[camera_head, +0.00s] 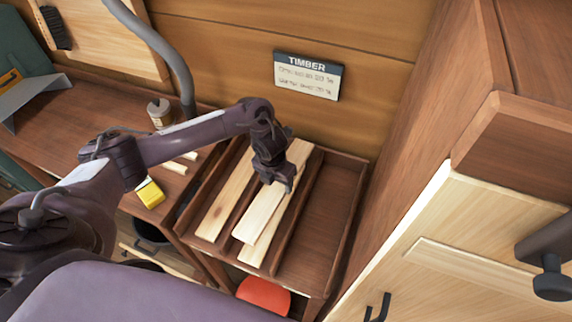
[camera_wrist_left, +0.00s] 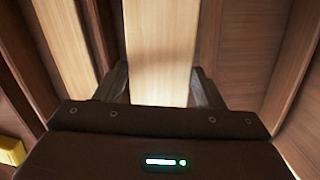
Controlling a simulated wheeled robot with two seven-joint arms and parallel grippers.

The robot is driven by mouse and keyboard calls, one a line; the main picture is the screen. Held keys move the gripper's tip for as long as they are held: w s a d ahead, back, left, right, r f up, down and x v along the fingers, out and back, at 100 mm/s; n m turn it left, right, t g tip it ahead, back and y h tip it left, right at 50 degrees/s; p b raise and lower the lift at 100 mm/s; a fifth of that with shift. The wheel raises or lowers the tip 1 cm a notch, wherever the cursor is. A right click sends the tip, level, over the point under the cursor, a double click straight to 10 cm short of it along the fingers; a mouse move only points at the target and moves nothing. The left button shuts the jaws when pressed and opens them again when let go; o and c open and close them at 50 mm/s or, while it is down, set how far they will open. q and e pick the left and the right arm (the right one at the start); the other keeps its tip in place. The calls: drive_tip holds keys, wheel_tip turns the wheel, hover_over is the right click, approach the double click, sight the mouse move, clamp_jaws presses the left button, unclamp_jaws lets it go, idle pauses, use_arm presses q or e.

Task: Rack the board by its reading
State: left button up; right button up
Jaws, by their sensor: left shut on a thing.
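My left gripper (camera_head: 276,183) is shut on a pale board (camera_head: 262,213), gripping it near its far end over the middle bay of the wooden rack (camera_head: 324,226). In the left wrist view the board (camera_wrist_left: 160,50) runs between the fingers of the gripper (camera_wrist_left: 160,92). Another pale board (camera_head: 255,256) shows beneath it in the middle bay; I cannot tell whether the two touch. One board (camera_head: 226,203) lies in the left bay. The right bay is empty. A "TIMBER" sign (camera_head: 308,76) hangs behind; its smaller lines are not clearly legible. My right gripper is out of view.
A yellow block-shaped item (camera_head: 150,194) lies on the bench (camera_head: 88,114) left of the rack, near a small jar (camera_head: 160,113) and pale wood pieces. A tall cabinet (camera_head: 437,228) closes off the right side. A red-orange round object (camera_head: 263,294) is below the rack.

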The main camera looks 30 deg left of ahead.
use_arm(q)
drive_tip(key=shift+s, duration=0.15)
drive_tip(key=shift+s+f+b, duration=0.2)
drive_tip(key=shift+s+b, duration=0.3)
drive_tip(key=shift+s, duration=0.1)
drive_tip(key=shift+f+b, duration=0.65)
drive_tip(key=shift+f, duration=0.2)
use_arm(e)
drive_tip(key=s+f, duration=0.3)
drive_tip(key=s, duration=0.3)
use_arm(q)
drive_tip(key=f+b, duration=0.3)
drive_tip(key=f, duration=0.1)
drive_tip(key=shift+w+f, duration=0.1)
drive_tip(key=shift+w, duration=0.15)
drive_tip(key=shift+f+b, duration=0.2)
drive_tip(key=shift+b, duration=0.3)
drive_tip(key=shift+f, duration=0.2)
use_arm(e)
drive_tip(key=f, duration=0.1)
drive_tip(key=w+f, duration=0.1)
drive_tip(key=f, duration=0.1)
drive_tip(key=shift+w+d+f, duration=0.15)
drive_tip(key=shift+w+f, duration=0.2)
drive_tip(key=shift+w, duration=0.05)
